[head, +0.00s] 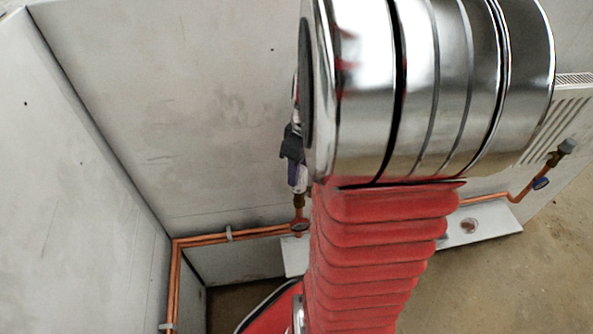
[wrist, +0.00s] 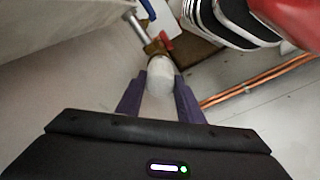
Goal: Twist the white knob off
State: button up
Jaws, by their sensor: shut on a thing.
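The white knob (wrist: 160,78) is a rounded cap on the end of a brass valve (wrist: 153,48) in the wrist view. A small red lever (wrist: 166,41) is beside the valve body. My gripper (wrist: 160,88) is shut on the knob, with one purple finger on each side of it. In the head view my gripper (head: 297,180) is mostly hidden behind my own arm. A brass fitting (head: 299,201) shows just below the fingers, above the copper pipe. The knob is largely hidden there.
Copper pipes (head: 235,236) run along the wall base and down the left corner. Grey panels (head: 150,100) close in behind and at left. At right are another valve with a dark cap (head: 567,146), a blue lever (head: 541,183) and a white ledge (head: 485,226). Bare floor (head: 545,260) lies at right.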

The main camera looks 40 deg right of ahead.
jog(key=shift+w+r, duration=0.15)
jog(key=shift+r, duration=0.4)
jog(key=shift+c, duration=0.2)
jog(key=o, duration=1.2)
jog(key=shift+f, duration=0.1)
jog(key=shift+o, duration=0.3)
jog(key=o, duration=1.1)
jog(key=shift+r, duration=4)
